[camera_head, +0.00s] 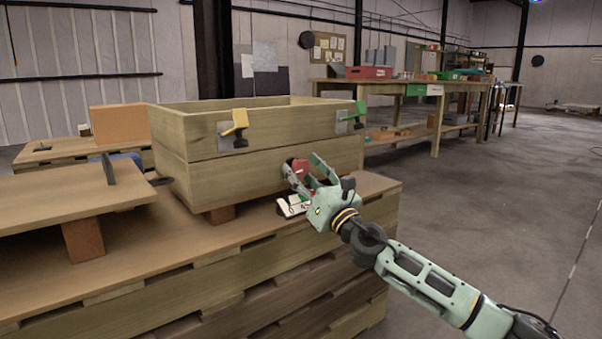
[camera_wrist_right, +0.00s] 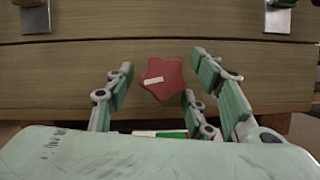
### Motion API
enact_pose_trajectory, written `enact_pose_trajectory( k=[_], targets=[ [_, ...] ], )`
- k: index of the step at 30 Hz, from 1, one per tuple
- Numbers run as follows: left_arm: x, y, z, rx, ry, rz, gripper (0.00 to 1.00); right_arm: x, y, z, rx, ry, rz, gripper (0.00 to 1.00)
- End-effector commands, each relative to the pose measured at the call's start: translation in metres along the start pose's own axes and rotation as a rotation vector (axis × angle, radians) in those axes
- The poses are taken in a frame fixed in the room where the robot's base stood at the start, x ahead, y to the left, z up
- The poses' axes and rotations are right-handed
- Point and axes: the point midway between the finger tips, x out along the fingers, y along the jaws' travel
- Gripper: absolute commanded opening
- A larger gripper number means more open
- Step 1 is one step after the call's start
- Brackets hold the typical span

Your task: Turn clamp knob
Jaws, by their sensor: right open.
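The clamp knob (camera_wrist_right: 163,79) is a red, star-shaped knob with a pale stripe on its face, on the front of the wooden crate (camera_head: 188,160). In the head view the red knob (camera_head: 300,167) is partly hidden by my right gripper (camera_head: 304,170). The wrist view shows my right gripper (camera_wrist_right: 164,72) open, with fingers to the left and right of the knob and a third finger low on the right. Gaps show between the fingers and the knob. My left gripper is not in view.
A yellow clamp (camera_head: 237,123) and a green clamp (camera_head: 354,115) sit on the crate's upper front. A small white-and-green item (camera_head: 292,204) lies below the gripper on the wooden platform (camera_head: 222,242). A raised board (camera_head: 60,200) is at left. Floor (camera_head: 500,220) at right is clear.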

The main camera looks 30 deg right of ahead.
Motion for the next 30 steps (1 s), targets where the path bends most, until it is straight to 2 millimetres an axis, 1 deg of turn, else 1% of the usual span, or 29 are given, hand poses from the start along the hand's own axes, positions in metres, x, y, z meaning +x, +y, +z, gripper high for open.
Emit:
enact_pose_trajectory(
  k=[3, 12, 26, 27, 30],
  targets=[
    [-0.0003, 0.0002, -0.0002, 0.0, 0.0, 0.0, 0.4, 0.0043, 0.0001, 0.0, 0.0, 0.0, 0.0, 0.49],
    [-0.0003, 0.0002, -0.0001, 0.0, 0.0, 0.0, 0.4, 0.005, 0.0002, 0.0001, 0.0, 0.0, 0.001, 0.49],
    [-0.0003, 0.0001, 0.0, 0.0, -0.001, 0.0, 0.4, 0.0048, 0.0009, -0.0004, 0.0, 0.001, 0.002, 0.08],
    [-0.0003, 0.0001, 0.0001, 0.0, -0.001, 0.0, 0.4, 0.0047, 0.0011, -0.0004, 0.0, 0.001, 0.002, 0.07],
    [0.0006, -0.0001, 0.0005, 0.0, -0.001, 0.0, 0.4, 0.0049, 0.0014, -0.0003, 0.004, 0.002, 0.002, 0.07]
  ],
)
